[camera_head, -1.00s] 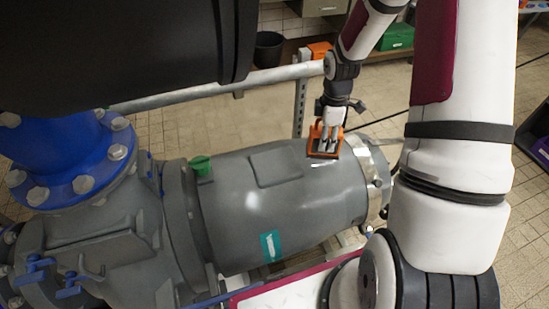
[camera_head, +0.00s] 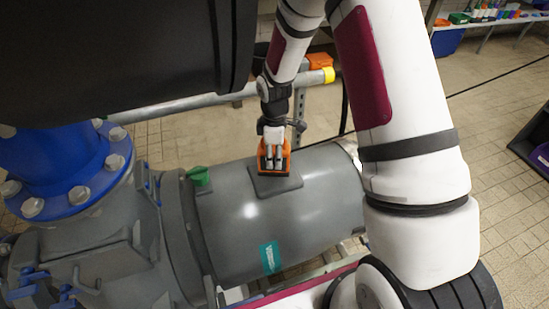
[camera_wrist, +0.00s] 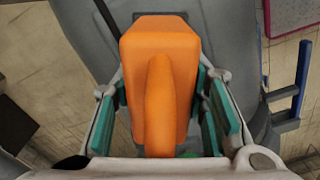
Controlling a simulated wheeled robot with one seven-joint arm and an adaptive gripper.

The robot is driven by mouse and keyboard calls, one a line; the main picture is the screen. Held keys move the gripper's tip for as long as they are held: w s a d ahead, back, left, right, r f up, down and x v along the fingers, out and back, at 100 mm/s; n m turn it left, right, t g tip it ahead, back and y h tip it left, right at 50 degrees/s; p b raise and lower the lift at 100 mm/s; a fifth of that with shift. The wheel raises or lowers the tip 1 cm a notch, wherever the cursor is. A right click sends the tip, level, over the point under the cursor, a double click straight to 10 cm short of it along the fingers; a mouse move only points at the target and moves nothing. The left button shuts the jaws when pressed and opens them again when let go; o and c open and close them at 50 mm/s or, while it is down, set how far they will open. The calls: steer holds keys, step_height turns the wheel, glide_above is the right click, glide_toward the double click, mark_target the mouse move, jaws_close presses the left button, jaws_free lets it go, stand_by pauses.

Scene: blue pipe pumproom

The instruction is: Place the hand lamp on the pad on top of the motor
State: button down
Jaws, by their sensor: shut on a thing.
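The hand lamp (camera_head: 274,157) is orange with a dark base and a handle on top. My gripper (camera_head: 273,146) is shut on it, with the fingers at the lamp's two sides. In the wrist view the orange lamp (camera_wrist: 158,75) sits between the teal finger pads of my gripper (camera_wrist: 165,112). In the head view the lamp appears over the dark grey pad (camera_head: 285,186) on top of the grey motor (camera_head: 300,225). The lamp hides the pad's back part. I cannot tell whether the lamp touches the pad.
A big blue flanged pipe (camera_head: 65,165) stands to the left of the motor, and a dark cylinder (camera_head: 110,55) fills the upper left. A grey rail (camera_head: 200,103) with a yellow end runs behind the motor. The tiled floor at right is mostly free.

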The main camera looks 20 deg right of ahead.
steer(key=shift+f, duration=0.85)
steer(key=shift+f, duration=0.2)
steer(key=c, duration=1)
jaws_free()
steer(key=shift+o, duration=0.2)
step_height(320, 180, up, 12)
steer(key=shift+r+p, duration=0.25)
steer(key=shift+p, duration=0.25)
